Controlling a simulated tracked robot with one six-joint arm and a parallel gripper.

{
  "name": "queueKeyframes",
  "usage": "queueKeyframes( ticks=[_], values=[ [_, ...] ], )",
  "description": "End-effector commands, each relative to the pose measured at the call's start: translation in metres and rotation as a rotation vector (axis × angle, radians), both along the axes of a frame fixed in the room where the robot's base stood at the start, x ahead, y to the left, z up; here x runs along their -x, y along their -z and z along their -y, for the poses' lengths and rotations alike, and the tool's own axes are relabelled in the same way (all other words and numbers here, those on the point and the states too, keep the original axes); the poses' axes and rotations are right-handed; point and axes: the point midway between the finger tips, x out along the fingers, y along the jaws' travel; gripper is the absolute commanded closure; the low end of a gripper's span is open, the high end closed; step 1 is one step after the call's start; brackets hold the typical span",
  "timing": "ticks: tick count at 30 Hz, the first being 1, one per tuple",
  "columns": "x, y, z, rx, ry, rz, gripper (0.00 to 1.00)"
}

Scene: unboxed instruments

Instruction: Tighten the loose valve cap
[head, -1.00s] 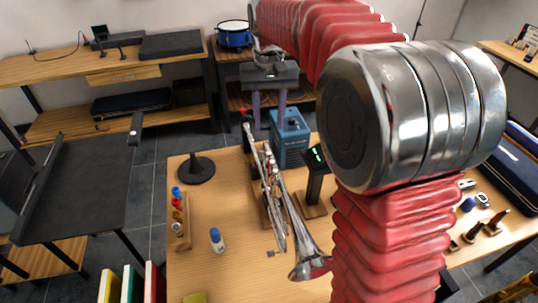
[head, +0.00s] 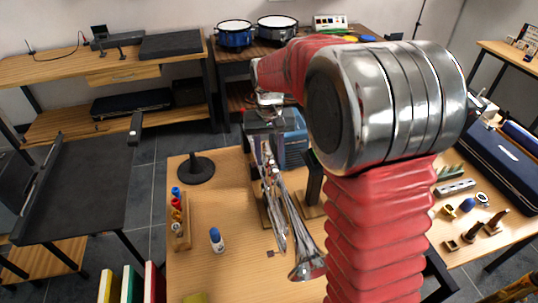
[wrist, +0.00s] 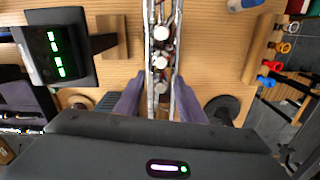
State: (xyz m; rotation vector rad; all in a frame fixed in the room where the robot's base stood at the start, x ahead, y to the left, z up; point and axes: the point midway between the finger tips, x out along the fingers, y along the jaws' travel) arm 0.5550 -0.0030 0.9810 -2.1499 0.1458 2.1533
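A silver trumpet (head: 283,220) lies on a stand on the wooden table, its bell toward the front. In the wrist view the trumpet (wrist: 161,18) runs down the middle, with three round silver valve caps in a row: far (wrist: 161,32), middle (wrist: 160,62) and near (wrist: 160,87). I cannot tell which cap is loose. My gripper (wrist: 160,97) is open and empty, with one purple-grey finger on each side of the trumpet near the nearest cap. In the head view my gripper (head: 267,145) is over the trumpet's far end; its fingertips are hard to make out.
A device with a green display (wrist: 54,52) stands close left in the wrist view. A blue box (head: 295,140) is behind the trumpet.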

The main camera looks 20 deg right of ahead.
Motion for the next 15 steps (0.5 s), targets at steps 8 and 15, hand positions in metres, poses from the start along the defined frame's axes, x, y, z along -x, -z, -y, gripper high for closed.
queueKeyframes(
  ticks=[8,15],
  values=[
    [-0.0001,0.0014,0.0,0.0,0.0,0.0,0.64],
    [-0.0001,0.0012,0.0,0.0,0.0,0.001,0.79]
  ],
)
